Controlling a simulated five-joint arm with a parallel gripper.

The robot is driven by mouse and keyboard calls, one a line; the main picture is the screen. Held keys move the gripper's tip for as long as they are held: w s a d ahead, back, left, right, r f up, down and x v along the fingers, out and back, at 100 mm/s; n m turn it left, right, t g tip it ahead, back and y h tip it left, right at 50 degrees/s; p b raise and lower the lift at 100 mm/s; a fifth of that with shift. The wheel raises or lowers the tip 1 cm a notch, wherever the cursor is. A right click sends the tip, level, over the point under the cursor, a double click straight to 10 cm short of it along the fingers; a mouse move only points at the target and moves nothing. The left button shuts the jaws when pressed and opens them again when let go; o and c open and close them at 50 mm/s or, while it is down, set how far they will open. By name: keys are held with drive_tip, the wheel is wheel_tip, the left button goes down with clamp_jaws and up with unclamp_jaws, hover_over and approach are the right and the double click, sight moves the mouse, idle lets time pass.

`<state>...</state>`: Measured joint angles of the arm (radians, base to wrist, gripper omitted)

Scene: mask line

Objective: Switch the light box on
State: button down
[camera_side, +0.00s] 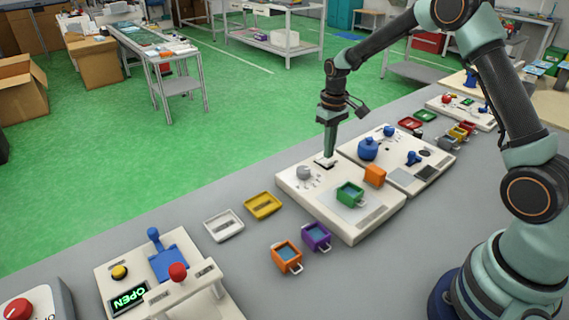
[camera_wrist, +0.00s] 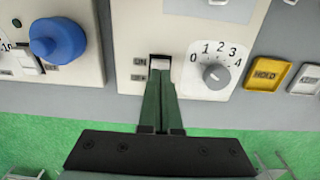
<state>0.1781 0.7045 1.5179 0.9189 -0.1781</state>
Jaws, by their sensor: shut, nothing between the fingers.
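My gripper (camera_side: 326,160) is shut and empty, pointing straight down at the small rocker switch (camera_wrist: 160,62) on a white panel (camera_side: 290,182). In the wrist view its green fingertips (camera_wrist: 161,76) overlap the near edge of the switch, beside the ON and OFF labels. I cannot tell whether they touch it or which side is pressed. A grey dial (camera_wrist: 217,75) numbered 0 to 4 sits right of the switch and also shows in the side view (camera_side: 304,172). No lit surface is evident.
An orange block (camera_side: 375,176) stands near the panel's edge.

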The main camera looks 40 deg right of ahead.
drive_tip(key=shift+f, duration=0.85)
idle(0.4)
drive_tip(key=shift+r, duration=3.5)
drive_tip(key=shift+r, duration=0.1)
wheel_tip(320, 180, up, 6)
drive_tip(key=t, duration=0.1)
hover_over(328, 161)
drive_tip(key=s+a, duration=0.2)
drive_tip(key=s, duration=0.1)
drive_tip(key=s+a+r+t, duration=0.2)
drive_tip(key=s+a+r, duration=0.1)
drive_tip(key=s, duration=0.4)
drive_tip(key=s+a+r+t, duration=0.2)
drive_tip(key=s+a+r, duration=0.1)
drive_tip(key=s, duration=0.5)
drive_tip(key=shift+s+a+r+t, duration=0.2)
drive_tip(key=shift+s+r+t, duration=0.1)
drive_tip(key=shift+r, duration=0.1)
